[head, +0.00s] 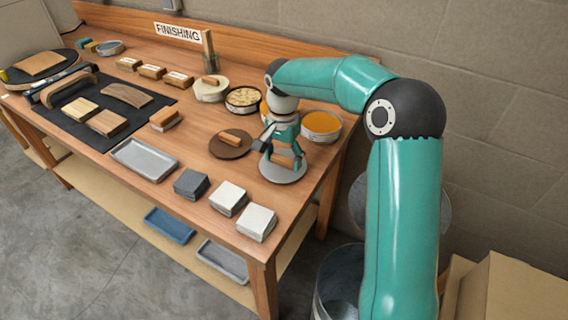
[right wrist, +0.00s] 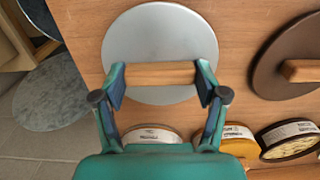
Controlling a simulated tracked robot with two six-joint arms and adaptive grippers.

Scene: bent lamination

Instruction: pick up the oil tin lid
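A round grey lid (head: 284,174) with a wooden bar handle lies at the near right of the bench; it also shows in the right wrist view (right wrist: 160,32). My right gripper (head: 282,148) is over this lid, pointing down. In the right wrist view its fingers (right wrist: 160,85) stand at the two ends of the wooden handle (right wrist: 160,74). They look close to or touching the ends; a firm hold cannot be told. A brown lid (head: 222,150) with a wooden handle lies just left. Which lid belongs to the oil tin is not marked. My left gripper is out of view.
Open tins, one with orange contents (head: 321,125) and one with yellowish contents (head: 243,99), stand behind the gripper. A cream lid (head: 209,91) with a handle is farther left. White blocks (head: 257,222) and a grey tray (head: 143,159) lie along the front edge.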

